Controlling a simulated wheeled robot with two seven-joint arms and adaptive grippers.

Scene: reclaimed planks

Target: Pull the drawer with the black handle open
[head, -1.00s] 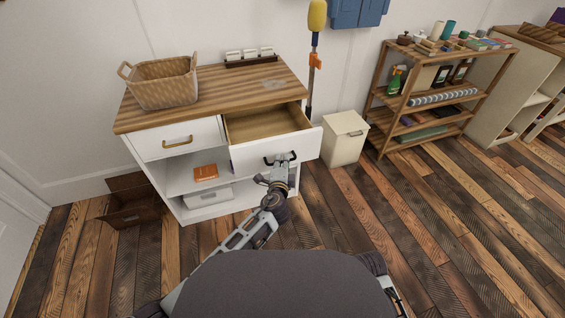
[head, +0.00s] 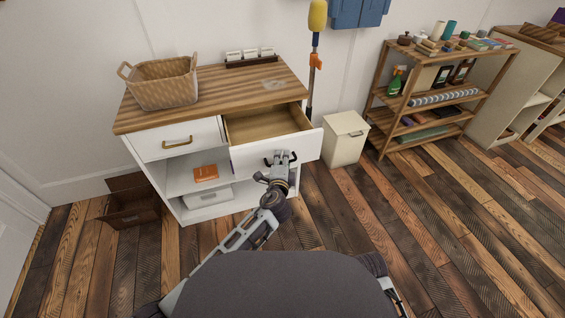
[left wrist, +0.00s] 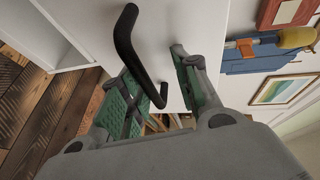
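The drawer with the black handle (head: 295,149) stands pulled out from the right side of the white cabinet, its wooden inside empty. The black handle (left wrist: 130,42) is a bar on the drawer's white front; it also shows in the head view (head: 268,161). My left gripper (head: 284,157) is at the handle. In the left wrist view its two green-padded fingers (left wrist: 158,88) are spread apart, with part of the handle between them and a gap to the right finger. My right gripper is not in view.
The white cabinet (head: 150,185) has a second, closed drawer with a brass handle (head: 177,142). A basket (head: 162,83) stands on top. A white bin (head: 344,140) is close to the open drawer's right. Plank floor lies clear at the right.

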